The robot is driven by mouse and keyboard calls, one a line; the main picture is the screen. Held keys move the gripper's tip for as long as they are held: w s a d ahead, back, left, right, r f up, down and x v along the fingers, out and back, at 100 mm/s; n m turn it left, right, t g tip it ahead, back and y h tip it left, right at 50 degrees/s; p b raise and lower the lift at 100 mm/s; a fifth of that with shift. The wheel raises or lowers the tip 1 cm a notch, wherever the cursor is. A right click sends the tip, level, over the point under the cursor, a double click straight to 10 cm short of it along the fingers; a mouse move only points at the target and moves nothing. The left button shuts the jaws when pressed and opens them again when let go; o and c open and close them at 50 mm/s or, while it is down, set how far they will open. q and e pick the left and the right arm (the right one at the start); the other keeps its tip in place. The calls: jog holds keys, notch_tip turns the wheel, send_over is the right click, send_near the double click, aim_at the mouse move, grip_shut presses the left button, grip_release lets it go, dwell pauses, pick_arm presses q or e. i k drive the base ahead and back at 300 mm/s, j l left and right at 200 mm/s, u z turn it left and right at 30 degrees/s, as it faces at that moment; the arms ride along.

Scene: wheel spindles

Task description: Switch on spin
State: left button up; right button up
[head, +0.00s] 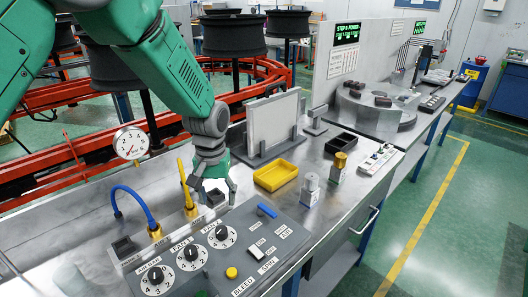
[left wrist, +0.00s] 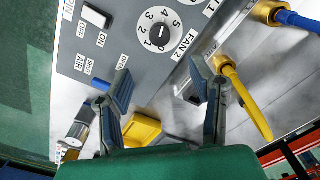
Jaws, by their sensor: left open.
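The grey control panel (head: 215,262) lies on the steel bench. A rocker switch (head: 256,252) sits at its right, beside the SPIN label (head: 268,266) and ON/OFF marks. In the left wrist view a rocker switch (left wrist: 97,17) with ON and OFF labels shows at the upper left. A blue lever (head: 267,210) is at the panel's far right corner; in the wrist view my finger partly covers it. My left gripper (head: 215,200) is open and empty above the panel's far edge, behind the FAN 2 dial (head: 222,236), apart from the switch. My right gripper is not in view.
A yellow button (head: 231,272) is near the switch. Yellow (head: 185,185) and blue (head: 135,198) hoses rise behind the panel, close to my left gripper. A yellow tray (head: 275,176) and small metal bottles (head: 310,190) stand to the right. A gauge (head: 130,143) is at the left.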

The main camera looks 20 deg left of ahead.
aim_at(255, 251)
jog(key=k+l, duration=0.3)
jog(key=k, duration=0.15)
jog(key=k+l, duration=0.35)
jog(key=k, duration=0.1)
